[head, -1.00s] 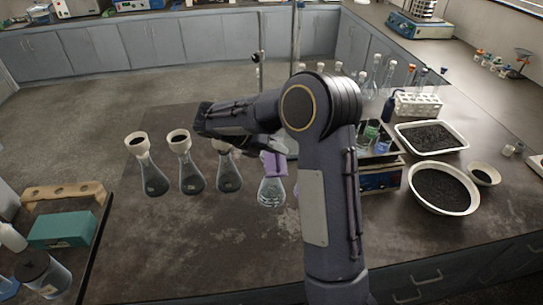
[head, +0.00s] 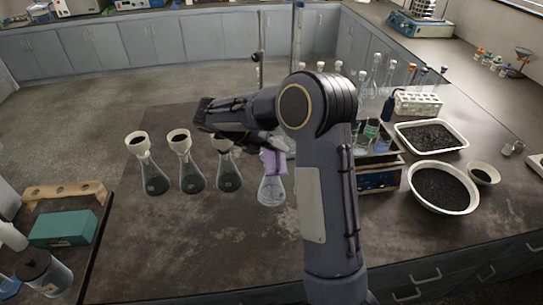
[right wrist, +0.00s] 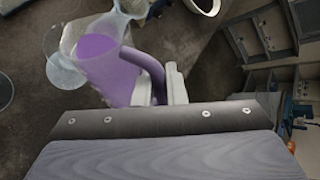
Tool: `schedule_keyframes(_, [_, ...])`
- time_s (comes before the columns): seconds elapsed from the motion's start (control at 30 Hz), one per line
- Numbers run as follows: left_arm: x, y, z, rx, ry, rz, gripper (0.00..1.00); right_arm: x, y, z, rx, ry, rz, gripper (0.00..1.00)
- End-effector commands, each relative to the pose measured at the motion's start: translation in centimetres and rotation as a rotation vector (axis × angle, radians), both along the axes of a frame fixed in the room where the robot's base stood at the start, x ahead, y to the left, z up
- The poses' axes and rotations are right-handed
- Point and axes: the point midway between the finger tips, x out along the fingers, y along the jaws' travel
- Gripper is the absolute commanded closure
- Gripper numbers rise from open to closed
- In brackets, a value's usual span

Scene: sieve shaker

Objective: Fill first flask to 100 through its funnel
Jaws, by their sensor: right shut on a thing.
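Three conical flasks with funnels stand in a row in the head view: the leftmost flask (head: 154,181), the middle flask (head: 191,180) and the right flask (head: 229,179). The funnels (head: 137,140) on the left and middle flasks have dark insides; the right one is partly behind my arm. A fourth flask (head: 271,191), with no funnel visible, stands to their right. My right gripper (head: 268,144) is shut on a purple jug (head: 272,162), above the fourth flask in the picture. The right wrist view shows the jug (right wrist: 105,68) tilted, its handle at my fingers (right wrist: 162,87). My left gripper is out of view.
A balance-like box (head: 379,176) with glassware stands right of my arm. Beyond are a white tray (head: 463,143) and round bowl (head: 467,205) of dark grains. A green box (head: 62,228) lies at left. The counter front is bare.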

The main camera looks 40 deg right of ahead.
Motion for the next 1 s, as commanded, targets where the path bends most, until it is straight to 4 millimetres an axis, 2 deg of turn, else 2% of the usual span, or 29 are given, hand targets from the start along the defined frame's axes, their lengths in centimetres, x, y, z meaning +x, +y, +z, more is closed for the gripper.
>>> schedule_keyframes(1.0, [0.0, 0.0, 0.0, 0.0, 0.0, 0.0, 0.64, 0.21, -0.15, 0.03, 0.017, 0.033, 0.001, 1.0])
